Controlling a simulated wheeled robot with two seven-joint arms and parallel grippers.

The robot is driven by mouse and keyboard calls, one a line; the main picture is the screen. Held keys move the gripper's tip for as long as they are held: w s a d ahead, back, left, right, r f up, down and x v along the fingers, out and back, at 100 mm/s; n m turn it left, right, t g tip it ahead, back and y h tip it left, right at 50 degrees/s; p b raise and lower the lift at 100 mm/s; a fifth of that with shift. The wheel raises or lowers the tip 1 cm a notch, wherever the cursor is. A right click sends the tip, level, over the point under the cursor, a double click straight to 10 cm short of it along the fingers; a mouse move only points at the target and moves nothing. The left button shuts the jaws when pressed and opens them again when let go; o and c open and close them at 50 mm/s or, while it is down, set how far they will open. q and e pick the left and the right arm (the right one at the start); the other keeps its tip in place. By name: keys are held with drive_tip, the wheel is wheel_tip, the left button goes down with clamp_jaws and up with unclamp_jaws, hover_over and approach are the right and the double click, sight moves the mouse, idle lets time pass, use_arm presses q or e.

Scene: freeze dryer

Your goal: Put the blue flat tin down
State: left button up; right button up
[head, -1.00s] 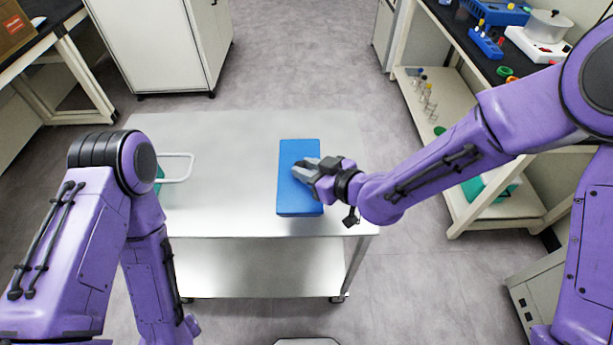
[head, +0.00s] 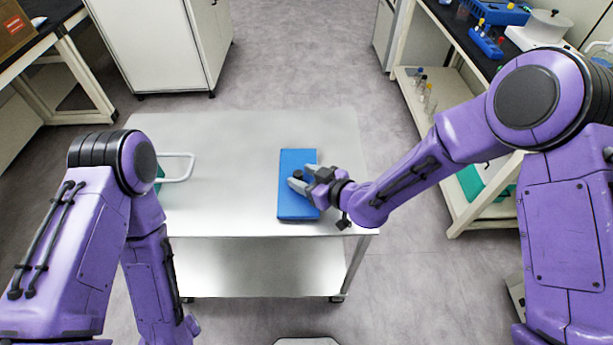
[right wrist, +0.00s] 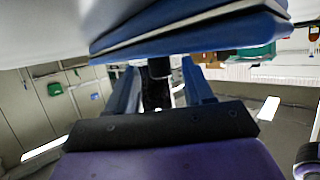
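The blue flat tin (head: 296,206) lies flat on the metal cart top (head: 225,190), near its right front part. A dark knob (head: 297,174) stands up from its lid. My right gripper (head: 298,179) is over the tin, its fingers spread on either side of the knob. In the right wrist view the open fingers (right wrist: 160,85) show gaps beside the dark knob (right wrist: 158,68), and the tin (right wrist: 190,30) fills the top of the picture. My left arm hangs at the left and its gripper is out of view.
A shelf bench (head: 470,190) with lab items stands at the right, and a white cabinet (head: 150,45) stands behind.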

drive_tip(key=shift+s+d+r, duration=0.1)
drive_tip(key=shift+r, duration=0.2)
drive_tip(key=b+v, duration=0.1)
drive_tip(key=v, duration=1)
drive_tip(key=shift+s+d, duration=0.2)
drive_tip(key=shift+s, duration=0.05)
drive_tip(key=shift+r, duration=0.1)
